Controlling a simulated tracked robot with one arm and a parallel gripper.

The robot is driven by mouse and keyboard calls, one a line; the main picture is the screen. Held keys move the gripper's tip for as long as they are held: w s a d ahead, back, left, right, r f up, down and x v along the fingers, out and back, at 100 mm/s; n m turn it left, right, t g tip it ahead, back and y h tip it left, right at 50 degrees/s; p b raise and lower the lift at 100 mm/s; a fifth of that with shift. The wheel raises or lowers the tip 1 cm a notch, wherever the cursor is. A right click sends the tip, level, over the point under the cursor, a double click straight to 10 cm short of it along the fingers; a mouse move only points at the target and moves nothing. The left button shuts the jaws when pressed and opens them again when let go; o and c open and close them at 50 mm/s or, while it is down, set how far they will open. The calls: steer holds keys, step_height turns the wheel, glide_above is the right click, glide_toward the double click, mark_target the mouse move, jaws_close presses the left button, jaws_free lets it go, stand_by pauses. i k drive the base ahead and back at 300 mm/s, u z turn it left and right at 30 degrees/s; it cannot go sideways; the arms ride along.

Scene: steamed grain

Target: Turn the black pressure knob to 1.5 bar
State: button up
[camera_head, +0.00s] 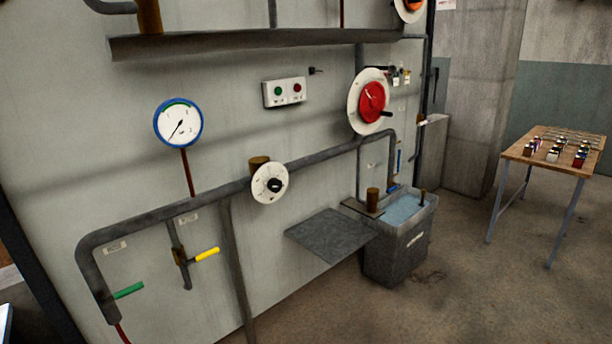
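The black pressure knob (274,185) sits at the centre of a round white dial plate (262,193) on the grey pipe, a little left of the picture's middle. The marks on the plate are too small to read. A round pressure gauge (179,124) with a blue rim and a green arc hangs on the wall to the upper left of the knob. Its needle points down and left; the numbers cannot be read. My gripper does not show in the view.
The grey pipe (330,152) runs along the wall. Green (128,291) and yellow (207,254) valve handles are below left. A grey shelf (330,236) juts out below right, beside a water tank (398,254). A red dial (371,102) and button box (285,92) are above. A wooden table (540,165) stands right.

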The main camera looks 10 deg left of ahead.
mark_target(274, 186)
steer(key=z, duration=0.15)
steer(key=i, duration=2.65)
steer(key=u, duration=0.25)
